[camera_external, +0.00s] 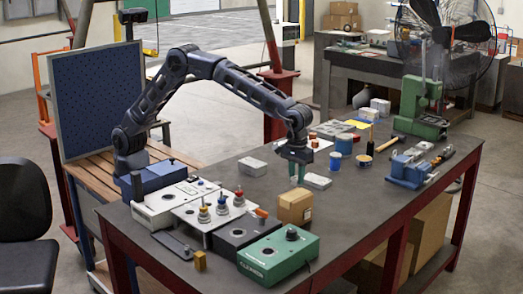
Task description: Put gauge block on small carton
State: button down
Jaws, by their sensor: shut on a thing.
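The small carton (295,207), a brown cardboard box, stands on the dark workbench behind the green box. My gripper (297,178) points down above the bench, just behind and above the carton, and is apart from it. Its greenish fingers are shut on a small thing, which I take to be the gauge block. The block is mostly hidden between the fingers and too small to make out clearly. The top of the carton looks bare.
A green box (278,256), a dark box and pale instrument units with knobs crowd the near left. White blocks (317,181) lie near my gripper. A blue can (335,161), a blue vise (408,169) and a green press (421,105) stand farther right. The bench's right front is clear.

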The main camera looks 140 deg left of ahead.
aim_at(296, 185)
jog(key=shift+f, duration=1.95)
jog(key=shift+f, duration=0.1)
jog(key=c, duration=1.1)
grip_release()
